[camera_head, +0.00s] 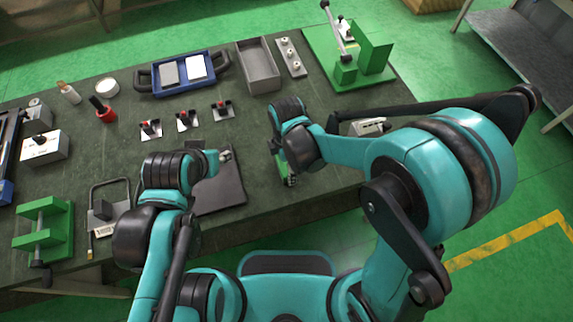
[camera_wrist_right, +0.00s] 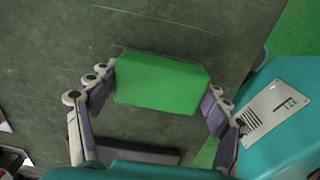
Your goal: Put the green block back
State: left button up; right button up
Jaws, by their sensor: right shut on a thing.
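The green block (camera_wrist_right: 162,84) sits between the fingers of my right gripper (camera_wrist_right: 160,92) in the right wrist view, with a finger pad against each end. In the head view my right gripper (camera_head: 288,180) is over the right part of the dark table, and a green strip of the block (camera_head: 281,168) shows beside it, partly hidden by the wrist. I cannot tell whether the block touches the table. My left gripper (camera_head: 224,156) is over a dark flat plate (camera_head: 222,190) at the table's middle; its fingers are too small to read.
A green fixture (camera_head: 374,50) on a green base stands at the back right. A grey tray (camera_head: 259,68) and a blue tray (camera_head: 178,90) stand at the back. Several small red-topped switches (camera_head: 184,122) sit mid-table. A green clamp (camera_head: 44,228) is at front left.

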jog(key=shift+f, duration=0.1)
jog(key=shift+f, duration=0.15)
jog(key=o, duration=1.3)
